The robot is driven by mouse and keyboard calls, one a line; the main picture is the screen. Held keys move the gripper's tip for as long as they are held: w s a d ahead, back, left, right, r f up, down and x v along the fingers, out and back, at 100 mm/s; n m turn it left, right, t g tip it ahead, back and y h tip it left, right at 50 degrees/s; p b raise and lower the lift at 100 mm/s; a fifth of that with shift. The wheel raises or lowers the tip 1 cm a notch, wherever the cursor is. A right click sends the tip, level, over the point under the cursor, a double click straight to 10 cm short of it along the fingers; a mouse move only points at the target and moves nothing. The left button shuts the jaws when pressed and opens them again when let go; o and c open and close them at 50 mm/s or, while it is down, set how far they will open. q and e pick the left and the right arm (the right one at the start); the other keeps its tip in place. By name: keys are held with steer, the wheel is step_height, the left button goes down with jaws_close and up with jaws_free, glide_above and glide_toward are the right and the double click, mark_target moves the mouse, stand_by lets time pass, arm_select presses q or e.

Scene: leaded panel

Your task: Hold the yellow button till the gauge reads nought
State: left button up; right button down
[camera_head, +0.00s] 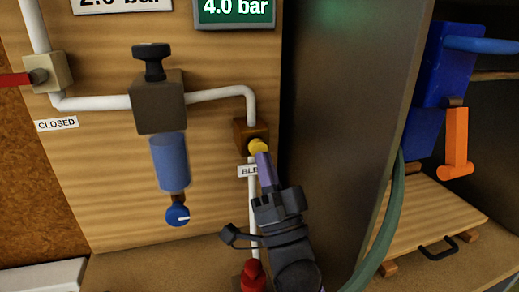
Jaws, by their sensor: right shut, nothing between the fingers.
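The yellow button (258,146) sits on a small brown block on the wooden panel, above a label that is partly covered. My right gripper (264,160) is shut and empty, with its fingertips at the lower edge of the button; they appear to touch it, but I cannot tell whether it is pressed in. A green display (234,11) at the top reads 4.0 bar. A white sign (121,4) to its left is cut off and seems to read 2.0 bar. My left gripper is not in view.
A brown valve body (159,104) with a black knob and blue bowl stands left of the button, joined by white pipe. A red lever (15,80) is beside the CLOSED label (57,124). A dark partition (345,120) rises close to my right gripper's right.

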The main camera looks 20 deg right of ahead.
steer(key=shift+w, duration=0.1)
steer(key=shift+w, duration=0.3)
steer(key=shift+w, duration=0.55)
stand_by(0.7)
steer(key=shift+s, duration=0.15)
stand_by(2.8)
steer(key=shift+s+p, duration=0.35)
steer(key=shift+s, duration=0.45)
steer(key=s+p, duration=0.2)
steer(key=s, duration=0.3)
steer(key=shift+d, duration=0.1)
